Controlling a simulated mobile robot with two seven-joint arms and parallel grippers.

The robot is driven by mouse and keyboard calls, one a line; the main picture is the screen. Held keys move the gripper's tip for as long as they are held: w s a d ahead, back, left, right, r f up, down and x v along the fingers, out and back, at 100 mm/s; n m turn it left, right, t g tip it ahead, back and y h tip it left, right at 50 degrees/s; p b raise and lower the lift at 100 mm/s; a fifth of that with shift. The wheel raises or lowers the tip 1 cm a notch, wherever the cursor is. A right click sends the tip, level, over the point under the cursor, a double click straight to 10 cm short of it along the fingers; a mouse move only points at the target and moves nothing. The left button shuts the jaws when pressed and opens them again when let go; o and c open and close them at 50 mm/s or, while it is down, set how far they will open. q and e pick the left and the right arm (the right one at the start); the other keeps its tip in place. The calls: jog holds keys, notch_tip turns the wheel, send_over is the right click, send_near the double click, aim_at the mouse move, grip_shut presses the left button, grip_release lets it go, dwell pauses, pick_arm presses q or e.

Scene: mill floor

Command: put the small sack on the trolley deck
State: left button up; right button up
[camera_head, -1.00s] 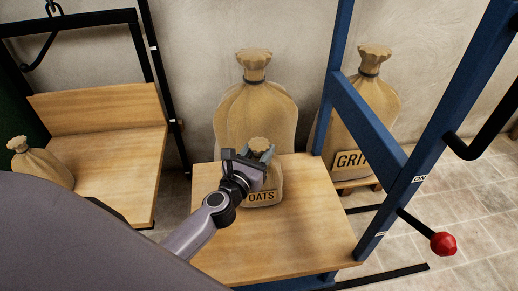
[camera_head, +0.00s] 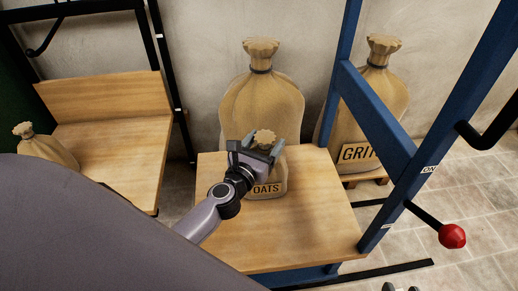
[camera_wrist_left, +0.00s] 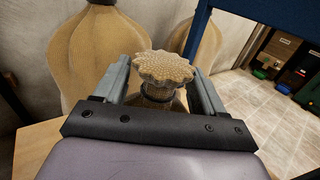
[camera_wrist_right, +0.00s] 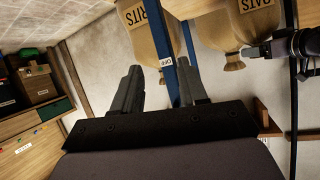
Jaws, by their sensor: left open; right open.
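The small sack (camera_head: 266,188), tan and marked OATS, stands upright on the wooden deck (camera_head: 310,225) beside the blue frame. My left gripper (camera_head: 260,149) is open at the sack's tied neck, one finger on each side. The left wrist view shows the sack's ruffled top (camera_wrist_left: 163,68) between the spread fingers, with the neck partly hidden behind the gripper body. My right gripper (camera_wrist_right: 160,88) is open and empty. Only its tips (camera_head: 400,288) show at the bottom edge of the head view.
A large sack (camera_head: 261,100) stands behind the deck, and a GRITS sack (camera_head: 378,110) stands behind the blue post (camera_head: 440,120). A red-knobbed lever (camera_head: 452,236) sticks out at right. Another wooden platform (camera_head: 110,150) with a small sack (camera_head: 45,148) is at left.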

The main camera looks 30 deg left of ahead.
pick_arm(q)
jog(key=shift+s, duration=0.25)
jog(key=shift+s+d+m+b, duration=0.6)
jog(key=shift+s+d+b, duration=0.1)
jog(key=shift+s, duration=5.1)
jog(key=s+d+r+m+h, duration=0.2)
jog(key=d+m+h, duration=0.55)
jog(key=m, duration=0.85)
jog(key=s+d+f+m+g, duration=0.2)
jog(key=m+g, duration=0.1)
jog(key=m, duration=0.8)
jog(key=s+d+f+m+g+y, duration=0.1)
jog(key=s+d+f+m+g, duration=0.1)
jog(key=m, duration=0.9)
jog(key=shift+s+d+f+g, duration=0.4)
jog(key=shift+s+f+g, duration=0.15)
jog(key=shift+f+g, duration=0.05)
pick_arm(e)
jog(key=shift+w+a+f, duration=0.1)
jog(key=shift+a+f, duration=0.1)
jog(key=shift+a, duration=0.1)
pick_arm(q)
jog(key=shift+r, duration=0.15)
